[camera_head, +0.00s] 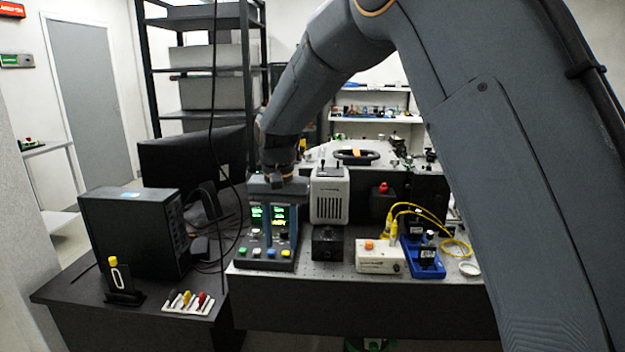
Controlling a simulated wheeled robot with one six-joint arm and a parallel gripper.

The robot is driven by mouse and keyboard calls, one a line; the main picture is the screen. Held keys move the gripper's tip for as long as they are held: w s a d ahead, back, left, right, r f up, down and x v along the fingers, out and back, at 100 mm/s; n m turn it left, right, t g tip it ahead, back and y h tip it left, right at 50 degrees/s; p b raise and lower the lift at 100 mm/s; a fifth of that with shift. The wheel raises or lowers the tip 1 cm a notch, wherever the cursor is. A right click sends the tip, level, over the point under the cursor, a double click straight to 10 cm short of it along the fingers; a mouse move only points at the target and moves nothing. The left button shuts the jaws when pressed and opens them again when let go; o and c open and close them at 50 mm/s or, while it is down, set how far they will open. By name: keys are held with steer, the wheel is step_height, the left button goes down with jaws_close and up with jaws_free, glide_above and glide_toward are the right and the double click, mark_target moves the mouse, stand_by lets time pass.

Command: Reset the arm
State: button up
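My arm (465,130) rises at the right, bends at the top of the picture and reaches down to the left. My gripper (278,186) points down at the top of the control unit (268,240), which has green displays and coloured buttons. The gripper overlaps the unit's top edge in this view. I cannot tell whether they touch. The fingers are small and dark, so I cannot tell whether they are open or shut, and no held object is visible.
A white vented box (330,196), a black box (327,244), a white box with an orange knob (380,257) and a blue tray (423,262) stand on the optical bench (350,285). A computer tower (130,232) and colourful connectors (188,303) occupy the left desk. Cables hang nearby.

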steer(key=s+d+f, duration=0.2)
steer(key=s+d, duration=0.3)
steer(key=d, duration=0.4)
steer(key=s+d+f, duration=0.2)
steer(key=s+d, duration=0.3)
steer(key=d, duration=0.4)
steer(key=s+d+f, duration=0.3)
steer(key=s+d, duration=0.6)
steer(key=s, duration=0.4)
steer(key=shift+s+f+n+t, duration=0.2)
steer(key=shift+f+n+t, duration=0.15)
steer(key=shift+n+t, duration=0.05)
steer(key=shift+s+f, duration=0.1)
steer(key=shift+s, duration=0.1)
steer(key=shift+c, duration=0.4)
steer(key=shift+d, duration=0.1)
